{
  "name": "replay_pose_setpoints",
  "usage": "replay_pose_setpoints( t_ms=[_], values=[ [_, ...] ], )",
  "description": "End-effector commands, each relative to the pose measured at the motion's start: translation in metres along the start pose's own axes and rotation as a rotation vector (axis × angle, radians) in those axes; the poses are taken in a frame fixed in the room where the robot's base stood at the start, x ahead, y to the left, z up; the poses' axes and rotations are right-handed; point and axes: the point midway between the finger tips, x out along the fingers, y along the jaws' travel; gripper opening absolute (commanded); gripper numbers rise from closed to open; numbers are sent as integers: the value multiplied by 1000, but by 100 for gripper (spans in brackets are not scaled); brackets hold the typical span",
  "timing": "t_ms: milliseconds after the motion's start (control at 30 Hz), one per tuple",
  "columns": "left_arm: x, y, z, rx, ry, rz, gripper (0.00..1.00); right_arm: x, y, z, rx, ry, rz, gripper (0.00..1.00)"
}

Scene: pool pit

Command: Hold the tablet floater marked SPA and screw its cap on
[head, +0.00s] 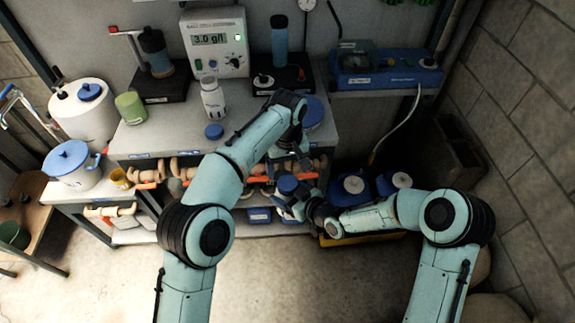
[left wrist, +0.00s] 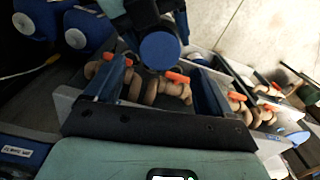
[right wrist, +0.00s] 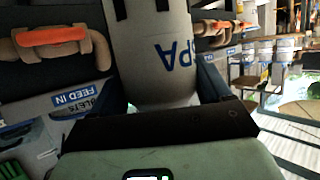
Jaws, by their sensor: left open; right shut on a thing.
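The white tablet floater marked SPA (right wrist: 165,50) stands between my right gripper's fingers (right wrist: 170,95), which are shut on its body. In the head view the floater shows only in part, beside my right gripper (head: 304,208). A round blue cap (head: 287,185) is at its top, and it also shows in the left wrist view (left wrist: 160,50). I cannot tell how far the cap is screwed on. My left gripper (head: 290,168) is open and points down just above the cap. Its fingers are spread wide on either side and appear apart from it.
The grey bench (head: 185,140) carries a white bottle (head: 212,100), a loose blue lid (head: 214,131), a green cup (head: 130,107) and a meter (head: 215,42). Blue-and-white containers (head: 352,188) stand right of the floater. Orange-handled valves (head: 160,170) line the bench front. The foreground floor is clear.

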Motion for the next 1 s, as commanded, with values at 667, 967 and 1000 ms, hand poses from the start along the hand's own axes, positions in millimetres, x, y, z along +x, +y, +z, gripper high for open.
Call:
replay_pose_setpoints(
  t_ms=[667,967,1000],
  values=[
    [-11,0,0,-233,-1,0,83,0,0,-1,-1,2,0,0],
    [34,0,1,-232,-2,-1,83,0,0,-1,-1,2,0,0],
    [40,0,1,-232,-3,-1,83,0,0,-1,-1,2,0,0]
  ],
)
